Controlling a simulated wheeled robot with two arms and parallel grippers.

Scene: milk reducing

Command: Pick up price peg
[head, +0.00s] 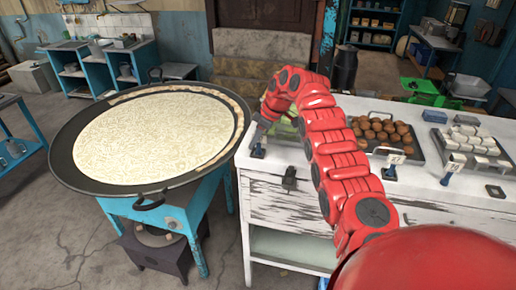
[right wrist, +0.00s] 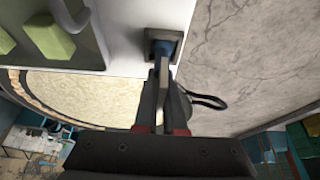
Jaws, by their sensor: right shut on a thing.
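A price peg (right wrist: 164,46) with a blue part and a dark square base stands at the edge of the white counter in the right wrist view. My right gripper (right wrist: 163,75) is shut on its upper part, which shows as a thin pale edge between the fingers. In the head view this peg (head: 258,152) is at the counter's left corner, below my right gripper (head: 262,134), which is partly hidden by the red arm. Other pegs with price cards stand along the counter front, one in the middle (head: 391,170) and one farther right (head: 450,170). My left gripper is not in view.
A wide pan of milk (head: 150,135) on a blue stand is left of the counter (head: 310,205). Trays of brown balls (head: 380,131) and white blocks (head: 470,140) lie on the counter. Green blocks (right wrist: 50,38) sit in a tray beside the gripper.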

